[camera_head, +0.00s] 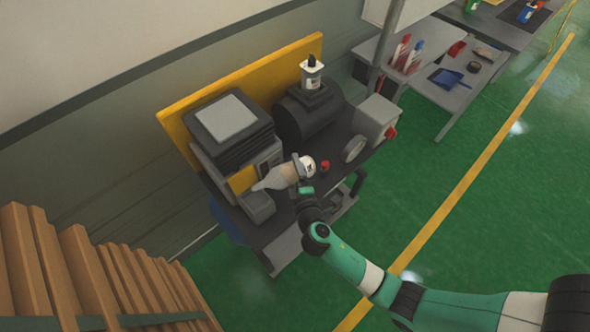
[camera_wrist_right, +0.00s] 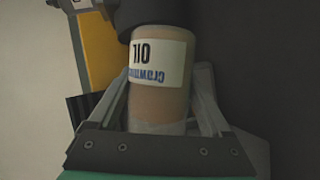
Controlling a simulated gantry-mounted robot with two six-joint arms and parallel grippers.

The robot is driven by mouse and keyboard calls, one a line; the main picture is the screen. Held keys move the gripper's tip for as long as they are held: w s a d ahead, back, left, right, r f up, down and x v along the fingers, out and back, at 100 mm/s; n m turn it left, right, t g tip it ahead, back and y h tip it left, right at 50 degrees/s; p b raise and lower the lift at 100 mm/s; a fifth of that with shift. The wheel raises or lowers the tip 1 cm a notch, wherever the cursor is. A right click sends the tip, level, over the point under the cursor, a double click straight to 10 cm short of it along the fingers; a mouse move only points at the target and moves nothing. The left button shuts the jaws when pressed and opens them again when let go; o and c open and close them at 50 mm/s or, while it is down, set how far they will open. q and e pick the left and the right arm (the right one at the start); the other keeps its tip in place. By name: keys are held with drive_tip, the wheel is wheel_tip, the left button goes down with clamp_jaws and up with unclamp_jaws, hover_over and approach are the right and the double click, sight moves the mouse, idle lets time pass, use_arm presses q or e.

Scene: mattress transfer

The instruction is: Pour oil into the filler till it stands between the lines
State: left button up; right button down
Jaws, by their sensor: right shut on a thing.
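The oil bottle (camera_head: 282,175) is a pale, translucent bottle with a white label, tilted with its narrow neck down to the left in the head view. My right gripper (camera_head: 300,171) is shut on it. In the right wrist view the bottle (camera_wrist_right: 158,92) sits between the fingers of my right gripper (camera_wrist_right: 165,105), and its label reads OIL upside down. In the head view the neck's tip is close to a small grey open box (camera_head: 258,208) at the front of the machine (camera_head: 222,150). I cannot make out a filler opening, an oil level or its lines. My left gripper is not in view.
A dark cylindrical tank (camera_head: 305,115) with a bottle-like top stands on the bench, beside a grey box (camera_head: 377,118) with a red knob. A small red cap (camera_head: 324,165) and a pale ring (camera_head: 354,149) lie near the bench's front. Wooden slats (camera_head: 90,270) fill the lower left.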

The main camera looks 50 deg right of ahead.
drive_tip(key=shift+r, duration=0.4)
idle(2.3)
drive_tip(key=shift+d+r+n+p, duration=0.1)
drive_tip(key=shift+r+n+p, duration=0.4)
drive_tip(key=shift+p, duration=0.5)
drive_tip(key=shift+f, duration=0.15)
idle(1.2)
